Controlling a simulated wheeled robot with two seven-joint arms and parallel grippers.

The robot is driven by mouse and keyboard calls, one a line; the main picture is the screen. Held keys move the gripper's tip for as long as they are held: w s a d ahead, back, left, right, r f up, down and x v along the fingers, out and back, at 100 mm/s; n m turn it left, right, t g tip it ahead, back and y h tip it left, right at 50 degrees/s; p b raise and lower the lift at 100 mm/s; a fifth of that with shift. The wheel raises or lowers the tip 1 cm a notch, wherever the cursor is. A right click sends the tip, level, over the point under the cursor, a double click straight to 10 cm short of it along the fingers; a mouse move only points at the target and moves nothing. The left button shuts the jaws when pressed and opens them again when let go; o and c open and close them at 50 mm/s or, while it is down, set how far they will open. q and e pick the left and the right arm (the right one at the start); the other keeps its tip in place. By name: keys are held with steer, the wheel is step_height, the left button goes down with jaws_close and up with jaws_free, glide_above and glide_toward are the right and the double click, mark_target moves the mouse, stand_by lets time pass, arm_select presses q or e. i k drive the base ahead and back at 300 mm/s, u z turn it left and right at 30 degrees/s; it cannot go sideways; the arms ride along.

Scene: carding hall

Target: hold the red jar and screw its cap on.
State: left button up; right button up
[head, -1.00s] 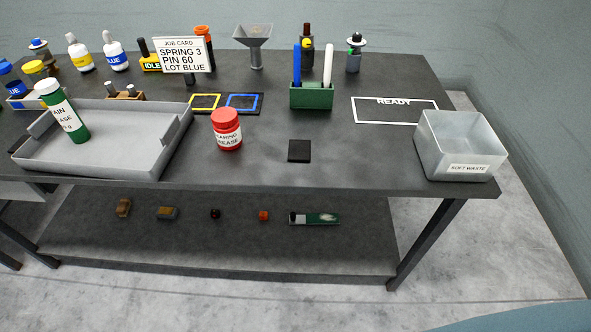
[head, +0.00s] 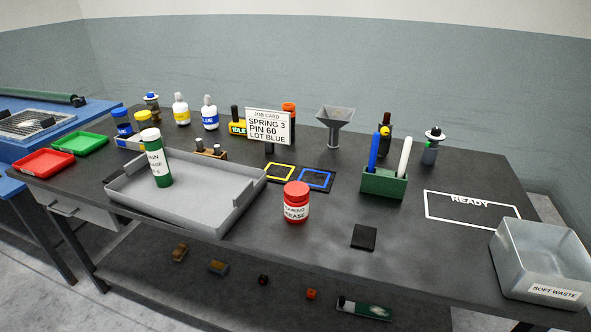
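The red jar (head: 296,208) stands upright on the dark bench, just right of the grey tray. It has a white label, partly readable as "grease". A red cap (head: 297,188) sits on top of the jar; I cannot tell how tightly it is seated. Neither of my grippers shows in the head view.
The grey tray (head: 205,222) holds a green bottle with a white cap (head: 157,160). A small black pad (head: 364,237) lies right of the jar. A green pen holder (head: 384,184), a funnel (head: 334,122) and a soft waste bin (head: 512,268) stand around. The bench front is clear.

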mark_target(294, 212)
steer(key=u, duration=2.25)
steer(key=k, duration=0.95)
steer(key=z, duration=1.65)
